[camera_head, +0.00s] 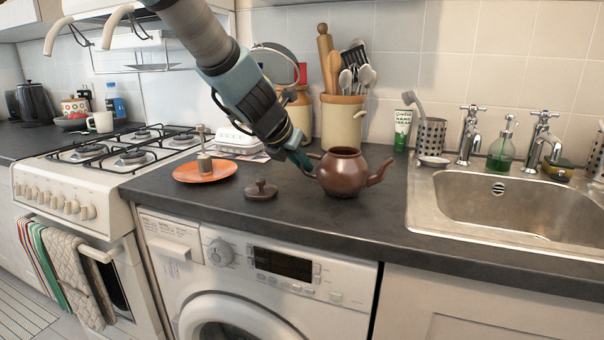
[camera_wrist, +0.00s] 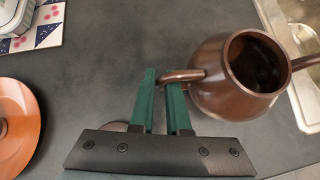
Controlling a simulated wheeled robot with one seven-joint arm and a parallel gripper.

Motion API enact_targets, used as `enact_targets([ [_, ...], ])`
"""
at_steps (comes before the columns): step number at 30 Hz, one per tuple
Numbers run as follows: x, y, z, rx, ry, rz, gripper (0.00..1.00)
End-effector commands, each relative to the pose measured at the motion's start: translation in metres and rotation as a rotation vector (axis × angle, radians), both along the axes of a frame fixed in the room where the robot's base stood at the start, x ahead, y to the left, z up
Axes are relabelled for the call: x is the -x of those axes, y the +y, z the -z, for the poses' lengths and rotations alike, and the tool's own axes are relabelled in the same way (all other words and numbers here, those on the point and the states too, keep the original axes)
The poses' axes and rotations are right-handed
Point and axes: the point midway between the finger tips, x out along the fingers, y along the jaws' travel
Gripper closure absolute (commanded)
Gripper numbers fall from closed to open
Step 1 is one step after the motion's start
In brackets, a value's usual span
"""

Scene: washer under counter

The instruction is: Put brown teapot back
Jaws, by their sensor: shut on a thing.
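The brown teapot (camera_head: 343,174) stands upright on the dark counter, left of the sink, with its top open. In the wrist view the teapot (camera_wrist: 241,72) shows its open mouth at the right, with a part sticking out to the left. My gripper (camera_head: 300,161) reaches down from the upper left to the teapot's left side. Its green fingers (camera_wrist: 165,80) are shut on that left part, which looks like the handle. A brown lid (camera_head: 261,190) with a knob lies apart on the counter, left of the teapot.
An orange plate (camera_head: 205,171) with a small upright object lies left of the lid. A utensil crock (camera_head: 342,121) stands behind the teapot. The steel sink (camera_head: 425,208) is at right, the gas hob (camera_head: 95,158) at left. The counter front is clear.

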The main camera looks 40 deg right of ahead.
Motion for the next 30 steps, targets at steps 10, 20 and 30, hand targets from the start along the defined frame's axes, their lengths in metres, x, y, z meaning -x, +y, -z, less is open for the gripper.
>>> enact_targets([
  [10, -0.0003, -0.0004, 0.0036, 0.003, -0.002, -0.001, 1.00],
  [20, 0.0000, 0.0000, 0.0055, -0.001, -0.001, 0.000, 0.57],
  [30, -0.0002, -0.0001, 0.0006, 0.000, -0.002, 0.000, 0.56],
])
